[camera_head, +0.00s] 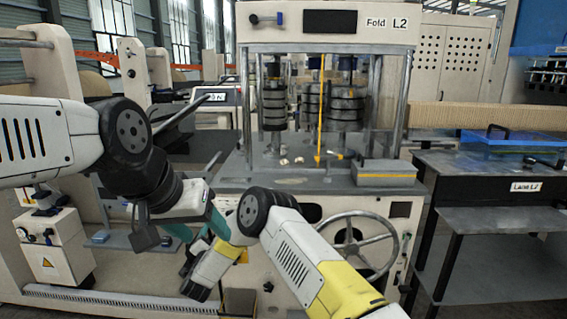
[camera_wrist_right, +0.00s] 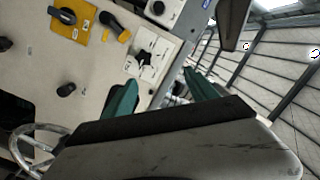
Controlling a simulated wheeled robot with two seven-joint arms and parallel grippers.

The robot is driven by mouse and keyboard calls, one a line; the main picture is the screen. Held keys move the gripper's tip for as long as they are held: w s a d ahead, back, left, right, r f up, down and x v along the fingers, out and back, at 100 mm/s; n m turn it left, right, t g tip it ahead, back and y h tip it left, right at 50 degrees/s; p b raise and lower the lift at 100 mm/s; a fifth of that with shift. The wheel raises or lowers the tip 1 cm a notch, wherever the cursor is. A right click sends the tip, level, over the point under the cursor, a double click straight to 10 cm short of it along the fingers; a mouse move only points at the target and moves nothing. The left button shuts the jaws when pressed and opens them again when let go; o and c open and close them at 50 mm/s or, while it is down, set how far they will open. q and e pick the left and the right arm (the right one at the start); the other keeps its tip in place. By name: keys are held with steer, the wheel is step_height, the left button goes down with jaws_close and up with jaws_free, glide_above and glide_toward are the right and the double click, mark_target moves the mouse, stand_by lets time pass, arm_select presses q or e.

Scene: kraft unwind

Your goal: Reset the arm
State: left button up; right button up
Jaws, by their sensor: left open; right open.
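My left arm (camera_head: 120,140) comes in from the left in the head view and bends down at its black joints. My left gripper (camera_head: 200,231) has teal fingers, spread and empty, low in front of the machine marked Fold L2 (camera_head: 335,45). My right arm (camera_head: 300,255), white and yellow, reaches up from the bottom and bends back to the left, close to the left gripper; whether they touch I cannot tell. My right gripper (camera_wrist_right: 160,84) shows two teal fingers apart with nothing between them in the right wrist view. In the head view its fingers are not clear.
A handwheel (camera_head: 352,245) sits on the machine front, right of my right arm. A dark table marked Lane L2 (camera_head: 487,186) stands at the right. A white box with a warning sign (camera_head: 55,250) is at the left. In the wrist view, a panel with knobs (camera_wrist_right: 70,15) lies beyond the fingers.

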steer(key=w+d+r+n+g+y, duration=0.1)
steer(key=d+r+n+g+y, duration=0.15)
steer(key=r, duration=0.95)
steer(key=w+d+r+n+g+y, duration=0.1)
steer(key=w+d+r+n+y, duration=0.2)
steer(key=r, duration=0.9)
steer(key=s+d+r+n+g, duration=0.2)
steer(key=s+d+r+n, duration=0.1)
steer(key=s+d+r, duration=0.5)
steer(key=s+d+r+n+g+h, duration=0.1)
steer(key=s+d+r+g+h, duration=0.15)
steer(key=s+d, duration=1.1)
steer(key=s+d+f+g+h, duration=0.1)
steer(key=s+d+f, duration=0.1)
steer(key=s+d, duration=0.4)
steer(key=s+d+f+g, duration=0.2)
steer(key=s+d, duration=0.4)
steer(key=s, duration=1)
steer(key=shift+s+d+h, duration=0.2)
steer(key=shift+s+h, duration=0.05)
steer(key=shift+h, duration=0.15)
steer(key=shift+n, duration=0.25)
